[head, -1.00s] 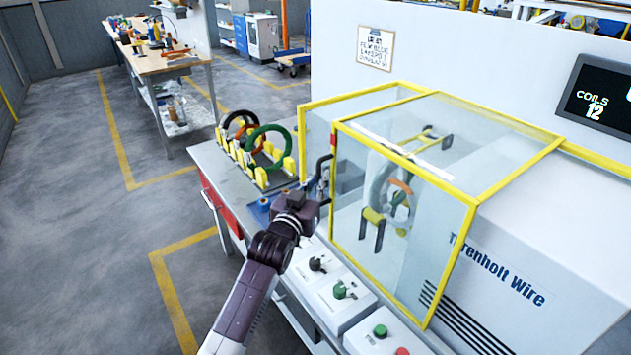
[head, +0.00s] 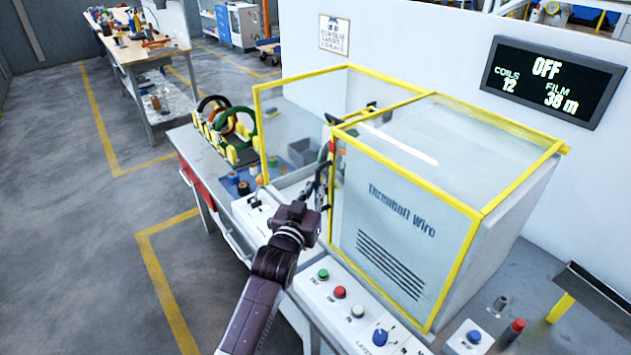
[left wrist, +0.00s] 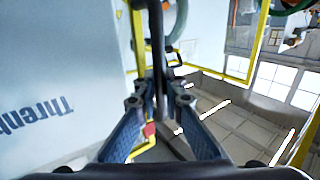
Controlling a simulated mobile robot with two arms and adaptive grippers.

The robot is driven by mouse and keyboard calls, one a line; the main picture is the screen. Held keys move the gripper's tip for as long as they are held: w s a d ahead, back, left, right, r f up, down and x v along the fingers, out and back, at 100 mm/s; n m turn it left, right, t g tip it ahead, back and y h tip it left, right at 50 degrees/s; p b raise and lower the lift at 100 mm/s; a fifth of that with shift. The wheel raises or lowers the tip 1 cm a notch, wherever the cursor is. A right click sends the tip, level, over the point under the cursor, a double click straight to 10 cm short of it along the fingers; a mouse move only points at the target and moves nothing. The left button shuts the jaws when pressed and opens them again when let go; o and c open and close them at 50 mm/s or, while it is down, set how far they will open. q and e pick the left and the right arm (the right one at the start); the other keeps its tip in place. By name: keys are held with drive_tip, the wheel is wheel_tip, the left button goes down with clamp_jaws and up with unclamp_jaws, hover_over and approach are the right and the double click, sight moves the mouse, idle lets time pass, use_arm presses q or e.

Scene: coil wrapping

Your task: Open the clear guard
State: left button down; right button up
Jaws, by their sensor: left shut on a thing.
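The clear guard (head: 383,283) is a see-through box with yellow edges in the head view. It now covers the grey housing marked Threnholt Wire. My left gripper (head: 322,190) is at the guard's left front edge, shut on the dark upright handle. The left wrist view shows the handle (left wrist: 158,60) between the fingers of the left gripper (left wrist: 160,101). A yellow-framed clear panel (head: 256,125) stands left of the guard. The space in front of that panel is uncovered, partly hidden by my arm. My right gripper is not in view.
A rack of coils (head: 240,155) stands on the bench to the left. Control boxes with buttons (head: 340,292) line the front edge below the guard. A wall screen (head: 548,82) reads OFF. The floor at left is clear.

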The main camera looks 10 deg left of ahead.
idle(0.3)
use_arm(q)
drive_tip(key=c, duration=2.4)
unclamp_jaws()
drive_tip(key=shift+o, duration=0.4)
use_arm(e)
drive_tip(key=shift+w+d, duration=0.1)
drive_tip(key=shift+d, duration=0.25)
use_arm(q)
drive_tip(key=shift+s, duration=0.1)
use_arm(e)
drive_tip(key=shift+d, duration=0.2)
use_arm(q)
drive_tip(key=s, duration=1.2)
drive_tip(key=shift+a, duration=0.45)
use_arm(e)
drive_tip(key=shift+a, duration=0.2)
